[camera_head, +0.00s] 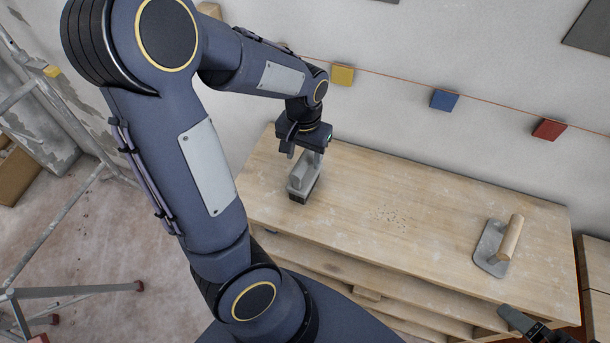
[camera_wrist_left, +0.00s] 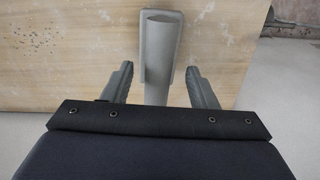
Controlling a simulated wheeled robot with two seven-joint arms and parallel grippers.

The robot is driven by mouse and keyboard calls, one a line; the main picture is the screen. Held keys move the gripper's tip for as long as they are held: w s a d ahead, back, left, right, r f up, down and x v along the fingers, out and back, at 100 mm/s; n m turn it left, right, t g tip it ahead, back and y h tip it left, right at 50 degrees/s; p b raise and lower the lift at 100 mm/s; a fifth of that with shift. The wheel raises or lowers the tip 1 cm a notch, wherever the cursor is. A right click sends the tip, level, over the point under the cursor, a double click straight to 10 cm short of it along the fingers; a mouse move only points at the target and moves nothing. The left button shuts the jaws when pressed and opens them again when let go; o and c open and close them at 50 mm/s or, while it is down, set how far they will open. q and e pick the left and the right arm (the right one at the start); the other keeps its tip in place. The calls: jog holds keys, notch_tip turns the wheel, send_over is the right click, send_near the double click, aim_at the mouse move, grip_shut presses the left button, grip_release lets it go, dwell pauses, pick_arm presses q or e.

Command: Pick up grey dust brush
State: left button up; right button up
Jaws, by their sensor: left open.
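The grey dust brush (camera_head: 301,181) stands on the wooden workbench near its left end, dark bristles down. My left gripper (camera_head: 305,152) is just above it, pointing down. In the left wrist view the brush's grey handle (camera_wrist_left: 159,48) lies between the two open fingers of the left gripper (camera_wrist_left: 160,76). A gap shows on each side of the handle. My right gripper (camera_head: 538,328) shows only in part at the lower right corner of the head view, and its jaws cannot be made out.
A trowel (camera_head: 492,248) with a wooden handle lies at the right of the workbench (camera_head: 430,215). Dark specks (camera_head: 390,218) are scattered mid-bench. Yellow (camera_head: 342,75), blue (camera_head: 444,100) and red (camera_head: 549,130) blocks sit along a string on the wall. Scaffolding (camera_head: 75,130) stands at left.

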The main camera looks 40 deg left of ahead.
pick_arm(q)
notch_tip(320, 180, down, 5)
jog(key=shift+w+r, duration=0.1)
jog(key=shift+r, duration=0.1)
grip_shut()
dwell(0.3)
jog(key=shift+r, duration=0.1)
